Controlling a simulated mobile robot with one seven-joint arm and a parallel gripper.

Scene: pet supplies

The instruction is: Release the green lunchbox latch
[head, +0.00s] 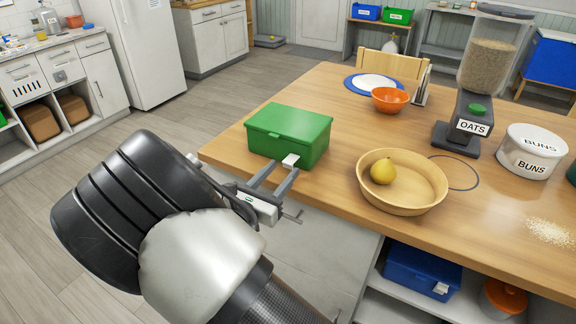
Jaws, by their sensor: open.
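The green lunchbox (289,130) sits closed near the left end of the wooden table, its lid down. A small white latch (291,160) shows on its front face. My gripper (277,179) reaches up from the lower left, just in front of the lunchbox, with its two grey fingers apart. The fingers point toward the latch, and their tips are very near it. I cannot tell whether they touch it. The gap between the fingers looks empty.
A wooden bowl (433,196) with a yellow pear (383,171) stands right of the lunchbox. Behind are an orange bowl (389,100) and a blue-rimmed plate (352,84). An oats dispenser (462,115) and a buns tin (531,155) stand further right. The table is clear between lunchbox and orange bowl.

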